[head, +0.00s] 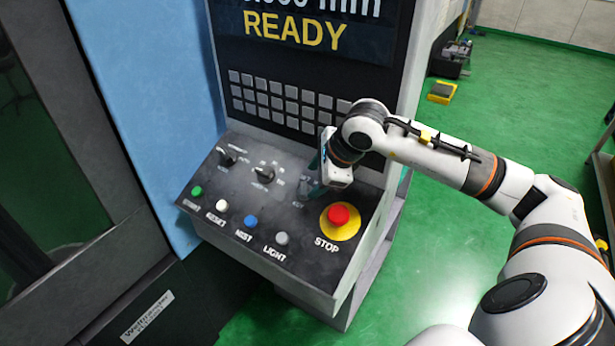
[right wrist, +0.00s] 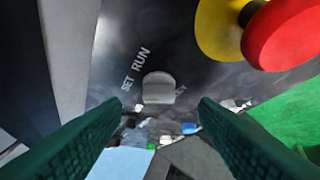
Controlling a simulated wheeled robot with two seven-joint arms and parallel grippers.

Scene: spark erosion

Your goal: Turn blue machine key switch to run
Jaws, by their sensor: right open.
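The key switch (right wrist: 158,88) shows in the right wrist view as a pale grey knob on the dark panel, with SET and RUN lettered beside it and another label partly hidden. Which label it points to I cannot tell. In the head view it is largely hidden by my right gripper (head: 316,182), which reaches down to the control panel (head: 236,205). The fingers of my right gripper (right wrist: 160,135) are apart, one on each side of the picture below the knob, with nothing between them. My left gripper is not in view.
A red STOP button (head: 339,216) on a yellow disc stands close beside the key switch. Two black rotary knobs, the middle one (head: 264,175) nearer, lie to the left. Green, white, blue and grey buttons line the front edge. A screen reading READY (head: 295,32) and keypad rise behind.

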